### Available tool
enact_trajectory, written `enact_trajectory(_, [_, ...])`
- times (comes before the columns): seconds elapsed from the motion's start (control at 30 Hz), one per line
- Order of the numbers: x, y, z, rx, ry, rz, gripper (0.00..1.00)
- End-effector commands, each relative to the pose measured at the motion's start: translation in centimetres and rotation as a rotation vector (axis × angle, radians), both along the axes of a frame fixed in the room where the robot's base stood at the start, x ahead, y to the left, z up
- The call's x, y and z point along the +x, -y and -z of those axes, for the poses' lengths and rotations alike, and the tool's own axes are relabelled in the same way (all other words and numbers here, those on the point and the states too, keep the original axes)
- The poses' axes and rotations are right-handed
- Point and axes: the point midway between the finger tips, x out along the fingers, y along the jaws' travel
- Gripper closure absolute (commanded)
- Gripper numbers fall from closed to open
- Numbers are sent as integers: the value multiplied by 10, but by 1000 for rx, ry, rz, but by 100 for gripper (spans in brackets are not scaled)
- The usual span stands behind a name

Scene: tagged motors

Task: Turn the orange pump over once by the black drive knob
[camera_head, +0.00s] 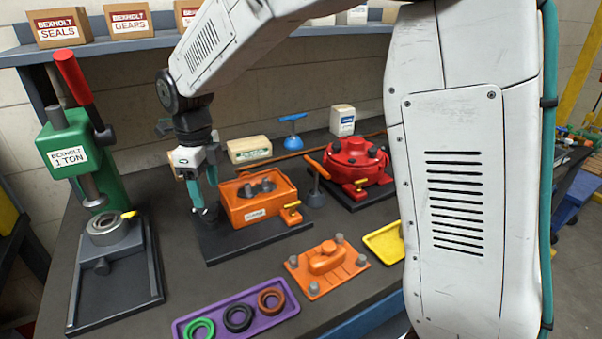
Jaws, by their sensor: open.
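The orange pump (258,206) is an open-topped orange housing with grey gears (257,187) inside. It stands on a black base plate (234,251) in the middle of the bench. My gripper (207,205) points down at the pump's left side, with teal fingers and dark tips low beside the housing. Its jaws are open. A dark form shows around the fingertips, where the black drive knob cannot be clearly told from the tips. Whether the fingers straddle or touch the knob cannot be told.
An orange cover with grey bolts (326,266) lies in front of the pump. A purple tray (237,316) holds green, black and brown rings. A green press (72,150) stands left, a red pump (357,166) right. My white arm blocks the right side.

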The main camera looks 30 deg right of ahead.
Motion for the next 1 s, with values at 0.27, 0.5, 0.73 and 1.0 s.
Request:
enact_trajectory(0.27, [-18,19,-42,2,10,-143,38])
enact_trajectory(0.5, [-51,49,-62,2,25,-401,38])
enact_trajectory(0.73, [-86,76,-75,-3,38,-654,38])
enact_trajectory(1.0, [-130,105,-86,-17,54,-963,38])
